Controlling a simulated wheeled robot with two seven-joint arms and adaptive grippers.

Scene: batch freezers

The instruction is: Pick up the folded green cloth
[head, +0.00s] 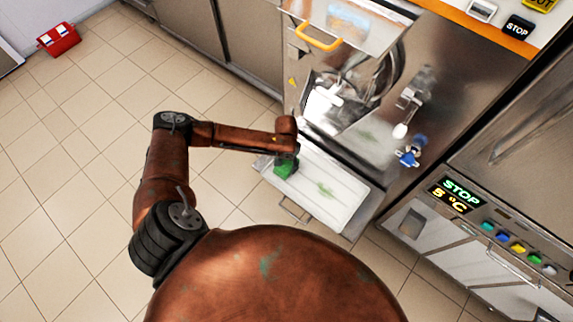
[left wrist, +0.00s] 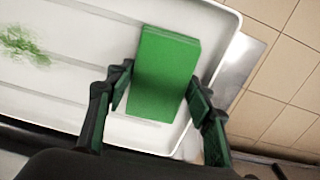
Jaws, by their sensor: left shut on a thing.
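The folded green cloth (head: 286,169) is at the left end of the white tray (head: 343,205) below the freezer's opening. In the left wrist view the cloth (left wrist: 165,75) is a thick green block near the tray's corner. My left gripper (head: 284,159) reaches it from above, and its arm partly covers the cloth in the head view. In the left wrist view my left gripper (left wrist: 162,80) has a finger on each long side of the cloth and is shut on it. I cannot tell whether the cloth is clear of the tray. My right gripper is not in view.
A green smear (head: 325,189) marks the tray. The batch freezer (head: 420,140) stands behind it, with a blue-and-white spout part (head: 410,152) and an orange handle (head: 318,40). A red box (head: 58,39) is on the floor at far left. The tiled floor (head: 80,190) at left is clear.

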